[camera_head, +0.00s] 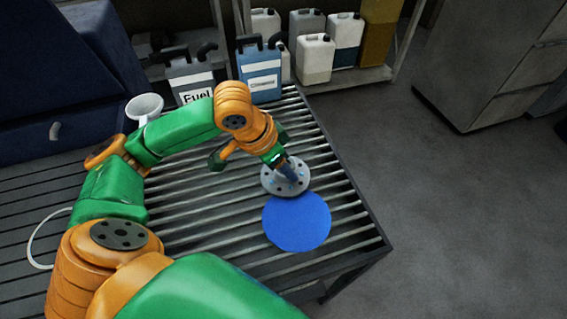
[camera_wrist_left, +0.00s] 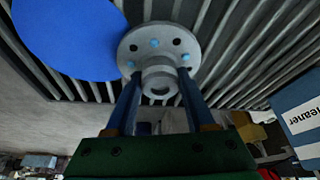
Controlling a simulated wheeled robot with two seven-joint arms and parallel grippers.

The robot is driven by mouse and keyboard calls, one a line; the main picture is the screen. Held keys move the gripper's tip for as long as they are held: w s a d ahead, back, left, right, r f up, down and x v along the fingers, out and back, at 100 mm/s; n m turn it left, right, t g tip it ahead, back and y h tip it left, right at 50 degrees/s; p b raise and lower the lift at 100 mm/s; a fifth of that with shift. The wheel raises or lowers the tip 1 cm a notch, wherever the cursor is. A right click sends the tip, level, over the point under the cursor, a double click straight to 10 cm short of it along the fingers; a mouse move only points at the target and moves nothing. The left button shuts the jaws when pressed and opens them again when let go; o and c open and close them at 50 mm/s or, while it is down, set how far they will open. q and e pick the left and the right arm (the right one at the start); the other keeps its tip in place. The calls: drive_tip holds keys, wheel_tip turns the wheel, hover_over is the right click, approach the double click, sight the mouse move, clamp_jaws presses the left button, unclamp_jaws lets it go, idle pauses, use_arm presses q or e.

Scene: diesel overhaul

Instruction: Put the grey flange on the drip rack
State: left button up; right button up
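The grey flange (camera_head: 285,178) is a round plate with bolt holes and a raised hub. In the head view it is over the slatted metal drip rack (camera_head: 345,219), at the upper edge of a flat blue disc (camera_head: 297,222). I cannot tell whether it touches the slats. My left gripper (camera_head: 287,171) is over the flange from above. In the left wrist view the two fingers (camera_wrist_left: 158,92) are against both sides of the hub of the flange (camera_wrist_left: 159,45). The blue disc also shows there (camera_wrist_left: 70,35). My right gripper is out of view.
A fuel can (camera_head: 192,78), a blue cleaner can (camera_head: 260,76) and a white funnel (camera_head: 145,107) stand along the back of the rack. Several jugs (camera_head: 315,58) sit on a shelf behind. The slats right of the disc are clear, up to the rack's edge.

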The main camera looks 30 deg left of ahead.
use_arm(q)
drive_tip(key=o, duration=0.3)
drive_tip(key=shift+w, duration=0.15)
drive_tip(key=shift+o, duration=0.2)
drive_tip(key=p+v, duration=0.2)
drive_tip(key=v, duration=1)
drive_tip(key=shift+r+p, duration=0.2)
drive_tip(key=shift+p, duration=0.2)
